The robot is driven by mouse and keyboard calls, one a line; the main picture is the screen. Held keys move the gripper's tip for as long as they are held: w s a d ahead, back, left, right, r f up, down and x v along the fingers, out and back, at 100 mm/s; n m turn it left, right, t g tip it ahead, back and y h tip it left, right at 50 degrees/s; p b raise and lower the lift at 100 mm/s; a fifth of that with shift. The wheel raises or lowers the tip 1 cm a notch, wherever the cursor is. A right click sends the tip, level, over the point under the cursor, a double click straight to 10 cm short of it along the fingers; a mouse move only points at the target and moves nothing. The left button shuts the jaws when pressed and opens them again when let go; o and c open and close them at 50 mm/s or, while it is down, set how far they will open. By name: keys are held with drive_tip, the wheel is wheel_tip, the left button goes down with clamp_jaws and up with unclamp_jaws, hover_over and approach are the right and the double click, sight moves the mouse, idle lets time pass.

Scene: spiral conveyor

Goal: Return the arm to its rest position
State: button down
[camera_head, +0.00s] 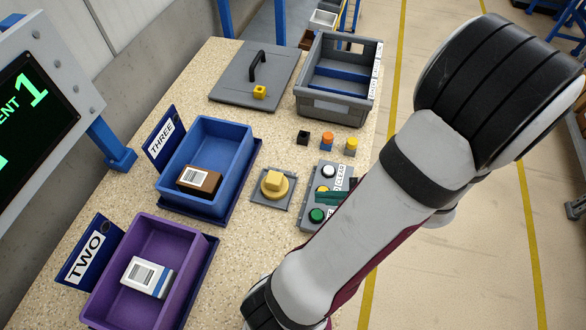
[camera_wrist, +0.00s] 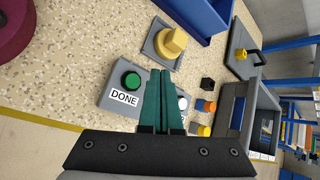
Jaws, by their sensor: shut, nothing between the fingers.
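My gripper (camera_wrist: 159,98) has dark green fingers that are shut together with nothing between them. In the wrist view it hangs over the grey button panel (camera_wrist: 112,97), beside the green DONE button (camera_wrist: 131,81). In the head view the gripper's green fingers (camera_head: 331,197) show at the panel (camera_head: 312,219), among its white, yellow and green buttons. My grey arm crosses the right side of the head view and hides part of the table.
A blue bin (camera_head: 241,154) holds a brown box (camera_head: 199,181). A purple bin (camera_head: 107,272) holds a white-and-blue box (camera_head: 148,277). A yellow knob (camera_head: 274,184), several small blocks, a grey crate (camera_head: 330,107) and a handled lid (camera_head: 237,88) are on the table.

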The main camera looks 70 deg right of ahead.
drive_tip(key=w+a+r+n+g+y, duration=0.1)
drive_tip(key=w+a+r+n+y, duration=0.1)
drive_tip(key=w+a+n, duration=0.3)
drive_tip(key=w+a+r+n+g+y, duration=0.2)
drive_tip(key=w+r+n+y, duration=0.1)
drive_tip(key=w, duration=0.4)
drive_tip(key=w+a+r+n+g+y, duration=0.1)
drive_tip(key=w+a+r+n+y, duration=0.1)
drive_tip(key=w+a+n, duration=0.35)
drive_tip(key=w+a+r+n+g+h, duration=0.15)
drive_tip(key=a+r+n+g, duration=0.35)
drive_tip(key=a+n, duration=0.7)
drive_tip(key=s+a, duration=0.3)
drive_tip(key=s, duration=0.2)
drive_tip(key=shift+a+f+h, duration=0.2)
drive_tip(key=shift+f+h, duration=0.05)
drive_tip(key=shift+h, duration=0.2)
drive_tip(key=shift+m, duration=0.25)
